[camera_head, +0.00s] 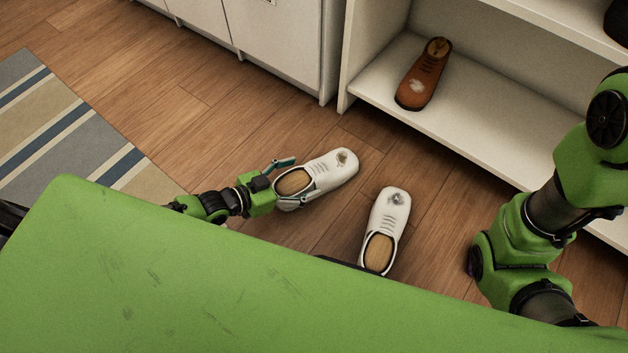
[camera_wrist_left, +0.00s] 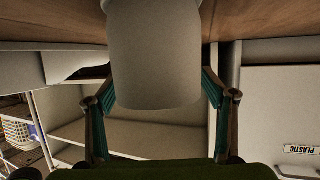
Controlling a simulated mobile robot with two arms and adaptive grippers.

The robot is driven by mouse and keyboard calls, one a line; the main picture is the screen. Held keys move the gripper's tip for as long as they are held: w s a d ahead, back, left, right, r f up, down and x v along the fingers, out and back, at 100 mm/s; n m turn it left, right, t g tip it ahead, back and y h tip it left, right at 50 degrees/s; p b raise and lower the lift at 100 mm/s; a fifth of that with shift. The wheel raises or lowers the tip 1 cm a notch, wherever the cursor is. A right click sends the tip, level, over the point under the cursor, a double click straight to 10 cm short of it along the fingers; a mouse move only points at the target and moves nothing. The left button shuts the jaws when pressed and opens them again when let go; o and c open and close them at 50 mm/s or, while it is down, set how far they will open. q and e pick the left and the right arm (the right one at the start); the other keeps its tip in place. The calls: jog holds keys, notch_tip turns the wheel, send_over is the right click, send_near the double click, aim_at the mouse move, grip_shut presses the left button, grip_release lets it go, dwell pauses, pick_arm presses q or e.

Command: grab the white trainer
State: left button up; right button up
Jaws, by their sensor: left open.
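Two white trainers are on the wooden floor in the head view. The left trainer (camera_head: 330,171) lies with its toe pointing to the upper right. My left gripper (camera_head: 303,174) is open, with its fingers on either side of this shoe's heel end. In the left wrist view, the pale shoe (camera_wrist_left: 155,60) fills the space between the open teal-padded fingers (camera_wrist_left: 157,85). I cannot tell whether the pads touch it. The second white trainer (camera_head: 390,217) stands apart to the right, its toe pointing away and its heel near my green body. My right gripper is not in view.
A brown shoe (camera_head: 424,75) sits on the low white shelf (camera_head: 480,115) at the back right. White cabinets (camera_head: 280,45) line the back. A striped rug (camera_head: 65,125) lies at the left. Bare floor (camera_head: 190,110) is free between rug and shoes. My right arm stands at the right.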

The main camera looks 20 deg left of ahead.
aim_at(318, 175)
pick_arm(q)
jog(key=shift+b+x, duration=0.55)
jog(key=shift+x, duration=0.8)
jog(key=c, duration=1.6)
jog(key=shift+c, duration=0.2)
